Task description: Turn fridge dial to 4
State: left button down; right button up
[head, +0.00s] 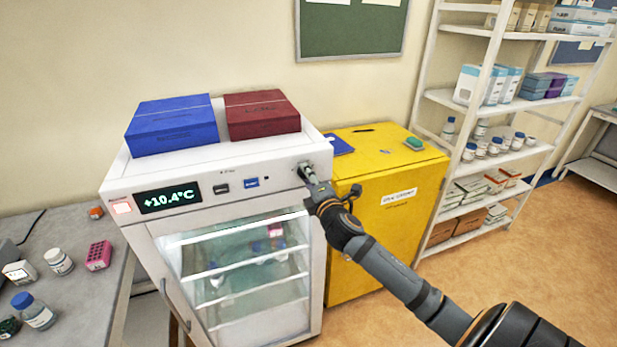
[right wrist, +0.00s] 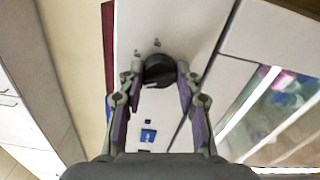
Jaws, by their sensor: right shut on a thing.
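The fridge (head: 118,187) is a white cabinet with a glass door. Its display (head: 168,198) reads +10.4°C in green, and a small red light glows left of it. The black round dial (right wrist: 159,70) is on the fridge's front panel, at the panel's right end in the head view. My right gripper (head: 308,174) is at the dial, and in the right wrist view its fingers (right wrist: 158,78) are shut on the dial from both sides. The marks around the dial are too small to read. My left gripper is not in view.
A blue box (head: 172,124) and a dark red box (head: 262,114) lie on the fridge. A yellow cabinet (head: 385,225) stands right beside it. A grey bench (head: 85,300) with bottles is at left. White shelves (head: 440,95) stand at right.

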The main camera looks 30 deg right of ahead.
jog(key=o, duration=1.1)
jog(key=shift+o, duration=0.2)
jog(key=v, duration=1.2)
